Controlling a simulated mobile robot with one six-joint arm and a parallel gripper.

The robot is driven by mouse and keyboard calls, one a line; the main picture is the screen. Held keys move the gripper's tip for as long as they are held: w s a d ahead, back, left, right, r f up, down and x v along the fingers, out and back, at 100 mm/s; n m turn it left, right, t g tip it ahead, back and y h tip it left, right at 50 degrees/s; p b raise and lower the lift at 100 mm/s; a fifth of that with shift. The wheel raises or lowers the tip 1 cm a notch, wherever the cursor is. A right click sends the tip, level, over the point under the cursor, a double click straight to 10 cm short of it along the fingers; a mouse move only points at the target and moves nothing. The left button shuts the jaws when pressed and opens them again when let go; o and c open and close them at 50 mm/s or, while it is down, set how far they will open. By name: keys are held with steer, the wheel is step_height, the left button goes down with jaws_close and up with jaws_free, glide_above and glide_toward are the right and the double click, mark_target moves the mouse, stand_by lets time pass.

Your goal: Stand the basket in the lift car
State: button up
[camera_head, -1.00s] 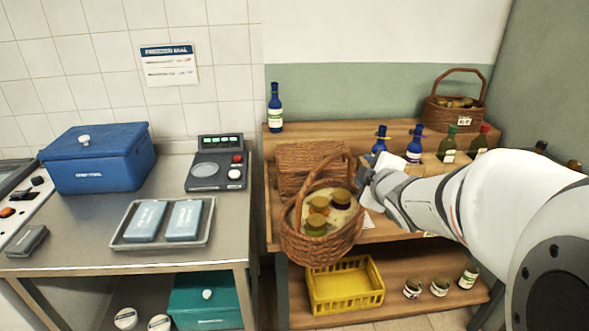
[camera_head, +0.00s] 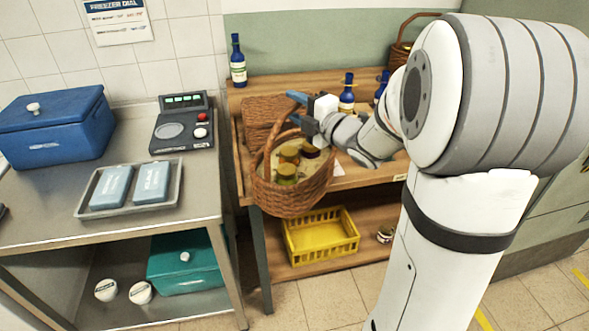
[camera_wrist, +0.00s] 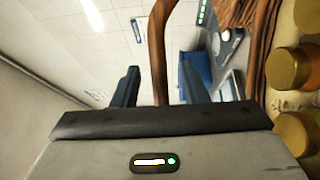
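The wicker basket (camera_head: 290,198) stands at the front left of the wooden bench, with its handle arched up. Several jars (camera_head: 287,172) with lids are inside it. My gripper (camera_head: 293,108) is at the top of the handle, its two blue fingers spread. In the wrist view the fingers of my gripper (camera_wrist: 159,68) are apart, with the brown handle (camera_wrist: 158,35) passing between them and a gap visible on each side. Gold jar lids (camera_wrist: 290,67) show at the right there. I cannot make out the lift car in any view.
A yellow crate (camera_head: 321,240) sits on the bench's lower shelf. A blue-capped bottle (camera_head: 238,62) stands at the back. To the left, a steel table holds a blue box (camera_head: 55,130), a scale (camera_head: 182,128) and a tray (camera_head: 88,209). The floor in front is tiled and open.

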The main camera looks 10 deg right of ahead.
steer(key=x, duration=0.2)
steer(key=shift+w+a, duration=0.1)
steer(key=shift+w, duration=0.15)
steer(key=shift+c, duration=0.4)
jaws_close()
stand_by(0.7)
steer(key=shift+r, duration=0.1)
